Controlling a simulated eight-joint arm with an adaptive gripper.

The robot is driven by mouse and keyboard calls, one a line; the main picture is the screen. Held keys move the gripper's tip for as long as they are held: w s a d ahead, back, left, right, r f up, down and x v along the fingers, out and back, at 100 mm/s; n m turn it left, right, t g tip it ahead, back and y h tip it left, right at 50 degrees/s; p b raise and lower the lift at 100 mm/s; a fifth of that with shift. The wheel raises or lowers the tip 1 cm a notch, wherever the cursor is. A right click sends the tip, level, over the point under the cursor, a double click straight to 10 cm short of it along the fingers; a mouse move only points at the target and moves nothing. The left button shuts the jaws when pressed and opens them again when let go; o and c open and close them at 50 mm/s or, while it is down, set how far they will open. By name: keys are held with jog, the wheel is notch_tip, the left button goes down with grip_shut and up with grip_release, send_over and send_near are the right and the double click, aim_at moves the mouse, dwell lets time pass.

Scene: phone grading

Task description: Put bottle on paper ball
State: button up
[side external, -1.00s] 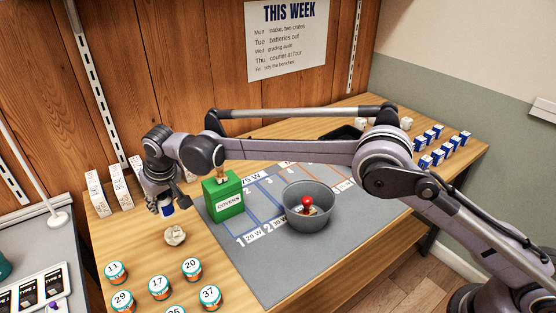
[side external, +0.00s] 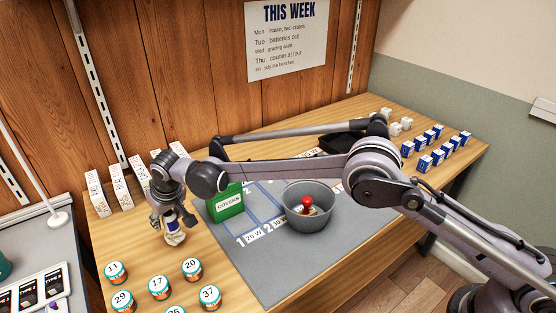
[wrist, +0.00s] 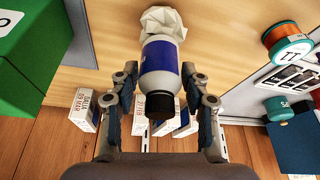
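The bottle (wrist: 161,75) is white with a blue label and a dark cap. In the wrist view it lies between the two fingers of my gripper (wrist: 160,85), which close on its sides. In the side view my gripper (side external: 168,216) points down with the bottle (side external: 175,236) below it. The crumpled white paper ball (wrist: 163,22) shows just beyond the bottle's far end in the wrist view. I cannot tell whether bottle and ball touch.
A green box marked COVERS (side external: 226,203) stands close to the right of my gripper. Several numbered tins (side external: 159,287) stand in front. White cartons (side external: 121,188) line the back left. A grey bowl (side external: 308,211) sits on the grey mat (side external: 275,272).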

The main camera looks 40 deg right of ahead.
jog(key=shift+r, duration=0.1)
jog(key=v, duration=1.2)
jog(key=s+d+r, duration=0.3)
jog(key=d, duration=0.4)
jog(key=s+d+r+m+t, duration=0.1)
jog(key=s+d+r, duration=0.25)
jog(key=d, duration=0.35)
jog(key=s+d+r, duration=0.2)
jog(key=d+r, duration=0.2)
jog(key=d, duration=0.3)
jog(key=s+d+f+t, duration=0.1)
jog(key=s+d+f, duration=0.2)
jog(key=s+d, duration=0.4)
jog(key=s+d+f+m+h, duration=0.1)
jog(key=s+d+f, duration=0.3)
jog(key=s+d, duration=0.4)
jog(key=s, duration=0.5)
jog(key=shift+s+m+t, duration=0.2)
jog(key=shift+m+t, duration=0.1)
jog(key=shift+t, duration=0.1)
jog(key=shift+f, duration=0.15)
